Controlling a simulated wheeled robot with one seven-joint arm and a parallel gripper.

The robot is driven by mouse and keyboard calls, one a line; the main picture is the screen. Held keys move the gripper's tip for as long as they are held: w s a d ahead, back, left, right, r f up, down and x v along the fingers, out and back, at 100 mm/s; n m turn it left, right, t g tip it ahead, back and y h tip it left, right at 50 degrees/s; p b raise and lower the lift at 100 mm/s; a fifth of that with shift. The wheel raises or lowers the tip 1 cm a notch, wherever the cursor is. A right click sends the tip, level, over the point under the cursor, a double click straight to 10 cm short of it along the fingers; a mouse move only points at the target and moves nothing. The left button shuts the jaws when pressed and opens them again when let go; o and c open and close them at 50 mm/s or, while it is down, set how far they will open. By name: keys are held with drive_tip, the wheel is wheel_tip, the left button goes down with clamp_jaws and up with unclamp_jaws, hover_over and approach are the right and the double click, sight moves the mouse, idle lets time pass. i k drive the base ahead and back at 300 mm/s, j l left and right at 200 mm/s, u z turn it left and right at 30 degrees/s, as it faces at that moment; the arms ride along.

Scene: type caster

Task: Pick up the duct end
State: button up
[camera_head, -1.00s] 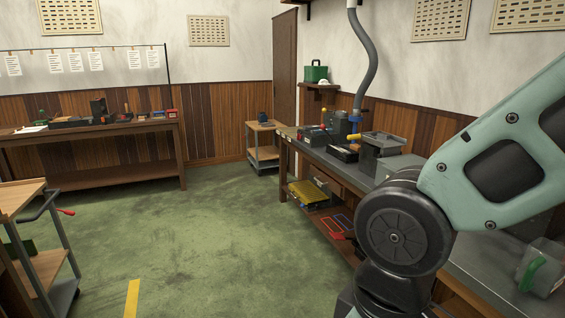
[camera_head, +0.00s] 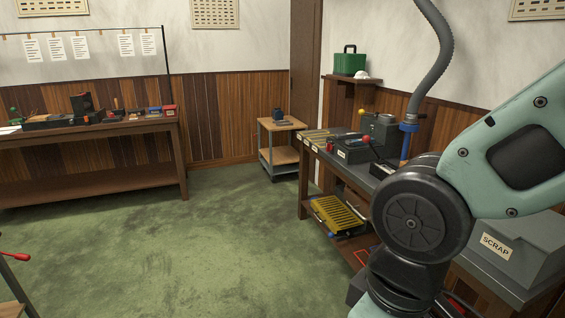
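A grey ribbed duct (camera_head: 440,60) hangs down from above over the right workbench. Its lower end is a blue collar (camera_head: 409,126), with an orange-brown pipe piece (camera_head: 404,147) below it, close behind my arm's dark joint. I cannot tell whether the duct end rests on the bench or hangs just above it. My arm fills the right side of the view, in front of the bench. My gripper is not in view.
The workbench (camera_head: 335,168) holds a machine with a red knob (camera_head: 362,148). A scrap bin (camera_head: 520,245) stands at right. A yellow crate (camera_head: 345,214) is on the lower shelf. A small cart (camera_head: 283,150) stands beyond. The green floor (camera_head: 180,250) is clear.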

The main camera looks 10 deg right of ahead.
sight(411, 119)
drive_tip(key=i, duration=2)
drive_tip(key=i+z, duration=0.2)
drive_tip(key=i, duration=0.3)
drive_tip(key=i+j+z, duration=0.2)
drive_tip(key=i, duration=0.35)
drive_tip(key=i+j+z, duration=0.2)
drive_tip(key=i, duration=0.3)
